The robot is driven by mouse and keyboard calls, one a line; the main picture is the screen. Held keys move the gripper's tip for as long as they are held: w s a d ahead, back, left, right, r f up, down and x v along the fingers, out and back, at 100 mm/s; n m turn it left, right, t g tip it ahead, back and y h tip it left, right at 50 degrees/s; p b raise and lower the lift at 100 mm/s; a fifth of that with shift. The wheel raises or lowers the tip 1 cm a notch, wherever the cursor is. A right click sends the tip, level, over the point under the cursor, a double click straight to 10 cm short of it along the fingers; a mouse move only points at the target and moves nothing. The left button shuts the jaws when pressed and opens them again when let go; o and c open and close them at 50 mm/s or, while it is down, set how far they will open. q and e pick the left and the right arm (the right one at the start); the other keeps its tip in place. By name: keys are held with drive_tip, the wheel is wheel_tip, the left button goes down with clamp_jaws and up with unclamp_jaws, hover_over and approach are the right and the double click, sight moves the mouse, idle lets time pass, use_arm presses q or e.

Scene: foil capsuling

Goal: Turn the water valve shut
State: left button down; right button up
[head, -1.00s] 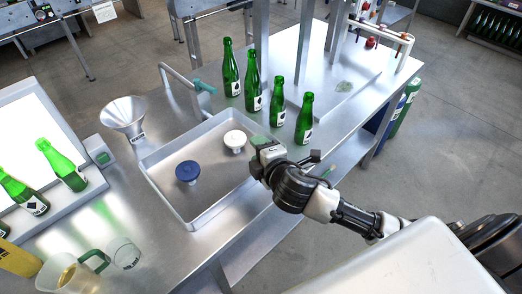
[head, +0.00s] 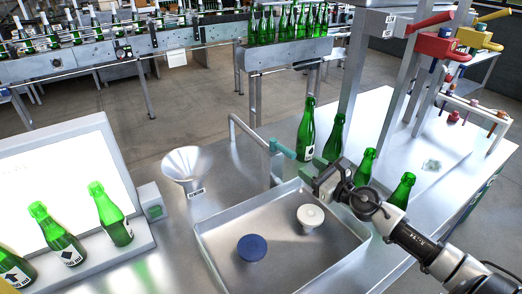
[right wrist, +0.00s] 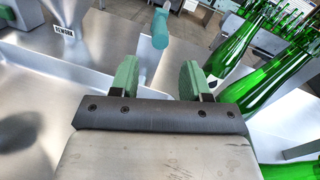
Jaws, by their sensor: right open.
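The water valve is a tap on a grey pipe beside the sink tray, with a teal lever handle (head: 283,148) that points right in the head view. In the right wrist view the teal handle (right wrist: 160,28) stands ahead of the gap between my fingers. My right gripper (head: 322,178) is by the tray's back right corner, a short way from the handle. Its two green finger pads (right wrist: 158,78) are apart, with nothing between them. The fingertips are hard to make out in the head view. My left gripper is out of view.
Green bottles (head: 306,130) stand close behind and right of my right gripper. The metal tray (head: 215,245) holds a blue knob-like piece (head: 252,247) and a white one (head: 310,217). A funnel (head: 187,165) stands left of the tap. A lit panel with bottles is at left.

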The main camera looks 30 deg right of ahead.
sight(289, 150)
drive_tip(key=shift+w+a+r+p, duration=0.15)
drive_tip(key=shift+w+r+p, duration=0.15)
drive_tip(key=shift+w, duration=0.25)
drive_tip(key=shift+w+a+r+p, duration=0.2)
drive_tip(key=shift+w+p, duration=0.15)
drive_tip(key=shift+w, duration=0.2)
drive_tip(key=x, duration=0.4)
drive_tip(key=p+x, duration=0.1)
drive_tip(key=x, duration=0.1)
drive_tip(key=shift+f, duration=0.3)
drive_tip(key=shift+w, duration=0.3)
drive_tip(key=shift+w+a, duration=0.15)
drive_tip(key=shift+w, duration=0.2)
drive_tip(key=shift+c, duration=0.3)
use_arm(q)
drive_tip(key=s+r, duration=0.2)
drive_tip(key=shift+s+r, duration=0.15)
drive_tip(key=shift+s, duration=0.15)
use_arm(e)
clamp_jaws()
